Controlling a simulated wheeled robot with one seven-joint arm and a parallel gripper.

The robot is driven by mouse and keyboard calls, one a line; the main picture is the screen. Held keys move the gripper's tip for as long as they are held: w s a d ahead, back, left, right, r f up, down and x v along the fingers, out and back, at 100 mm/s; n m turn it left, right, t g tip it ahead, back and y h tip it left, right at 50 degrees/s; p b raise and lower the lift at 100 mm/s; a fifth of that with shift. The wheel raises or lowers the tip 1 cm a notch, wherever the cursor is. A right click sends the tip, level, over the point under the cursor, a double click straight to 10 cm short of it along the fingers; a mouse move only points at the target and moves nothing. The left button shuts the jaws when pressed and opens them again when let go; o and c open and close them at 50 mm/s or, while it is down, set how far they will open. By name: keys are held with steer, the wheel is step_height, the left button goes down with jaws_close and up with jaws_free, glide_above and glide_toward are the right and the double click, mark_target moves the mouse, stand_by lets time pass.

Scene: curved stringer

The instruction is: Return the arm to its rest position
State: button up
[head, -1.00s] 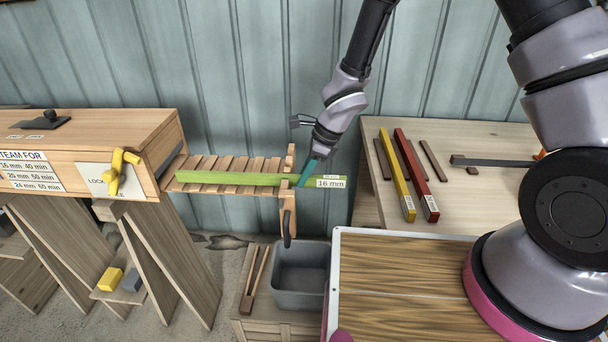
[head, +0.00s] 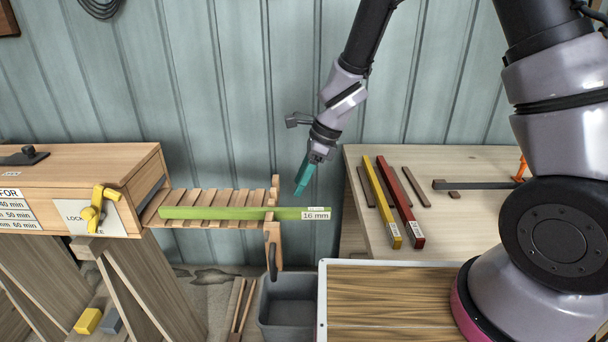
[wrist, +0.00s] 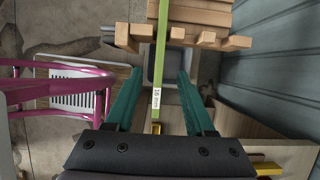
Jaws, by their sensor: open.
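My gripper (head: 305,178) is in the head view above the right end of the slatted rack, its teal fingers pointing down. In the wrist view my gripper (wrist: 155,92) has its two fingers spread apart with a gap between them. A long green strip (head: 225,213) labelled 16 mm lies along the slatted rack (head: 190,199), its labelled end sticking out past the rack's right end. The strip also shows in the wrist view (wrist: 161,40), running between the fingers in the picture. In the head view the fingers are clear above the strip, not touching it.
A wooden box (head: 80,185) with a yellow lock lever (head: 97,205) stands left. A table (head: 440,225) at right bears a yellow bar (head: 382,200), a red bar (head: 402,205) and dark strips. A grey bin (head: 288,305) stands below. The corrugated wall (head: 230,80) is behind.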

steer(key=w+d+r+m+t, duration=0.3)
steer(key=w+r+m, duration=0.2)
steer(key=r+m, duration=0.15)
steer(key=w+d+r+m+t, duration=0.3)
steer(key=w+d+r+m, duration=0.15)
steer(key=r+m, duration=0.2)
steer(key=w+d+r+m+t+h, duration=0.3)
steer(key=d+r+m+t, duration=0.1)
steer(key=d+r+m, duration=0.95)
steer(key=s+d+r+m+g+h, duration=0.1)
steer(key=s+d+r+m, duration=0.1)
steer(key=s+d+m, duration=0.5)
steer(key=s+d+r+m+h, duration=0.1)
steer(key=s+d+m+h, duration=0.2)
steer(key=m, duration=0.9)
steer(key=s+a+r+m+g+y, duration=0.1)
steer(key=s+m+y, duration=0.3)
steer(key=s+m, duration=0.7)
steer(key=shift+s+a+r+m+g, duration=0.35)
steer(key=shift+r+m, duration=0.1)
steer(key=shift+m, duration=0.7)
